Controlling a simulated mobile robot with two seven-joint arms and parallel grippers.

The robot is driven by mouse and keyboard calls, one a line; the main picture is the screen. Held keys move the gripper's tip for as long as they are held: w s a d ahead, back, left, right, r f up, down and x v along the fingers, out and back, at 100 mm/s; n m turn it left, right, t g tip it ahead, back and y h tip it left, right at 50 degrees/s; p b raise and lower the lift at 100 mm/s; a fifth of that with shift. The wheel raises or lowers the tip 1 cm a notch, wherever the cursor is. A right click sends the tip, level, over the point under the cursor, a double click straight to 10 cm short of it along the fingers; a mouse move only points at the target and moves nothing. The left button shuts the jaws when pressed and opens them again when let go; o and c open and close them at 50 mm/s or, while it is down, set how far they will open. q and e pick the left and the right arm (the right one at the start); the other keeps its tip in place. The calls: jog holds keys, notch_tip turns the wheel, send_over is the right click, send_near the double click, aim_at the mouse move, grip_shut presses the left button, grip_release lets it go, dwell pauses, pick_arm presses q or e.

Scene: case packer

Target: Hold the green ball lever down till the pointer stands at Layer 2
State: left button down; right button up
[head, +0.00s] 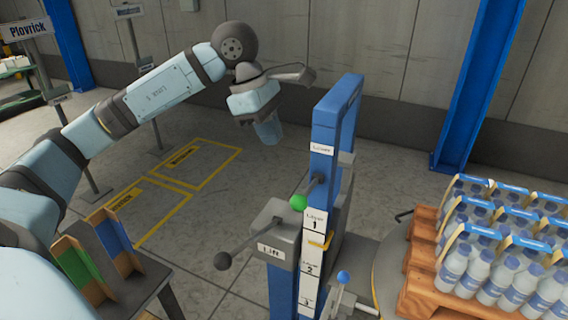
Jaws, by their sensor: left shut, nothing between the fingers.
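The green ball lever (298,203) sticks out from the blue post, beside the grey lift box (277,232). A sign reading Lower is on the post above it. The white layer scale (312,252) runs down the post's front with Layer 1, Layer 2 and Layer 3 from top to bottom. The yellow pointer (318,242) stands between the Layer 1 and Layer 2 labels. My left gripper (304,75) is shut and empty, up at the left of the post's top, well above the green ball and apart from it. My right gripper is out of view.
A blue ball lever (343,277) is low on the right. A wooden pallet (426,262) of bottle packs stands at right. Floor behind the post is clear.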

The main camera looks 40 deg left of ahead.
aim_at(296, 196)
pick_arm(q)
jog(key=p+x, duration=0.2)
jog(key=x, duration=1.1)
jog(key=shift+f, duration=0.15)
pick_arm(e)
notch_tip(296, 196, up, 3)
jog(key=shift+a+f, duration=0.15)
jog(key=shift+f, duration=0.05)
pick_arm(q)
jog(key=shift+f, duration=0.1)
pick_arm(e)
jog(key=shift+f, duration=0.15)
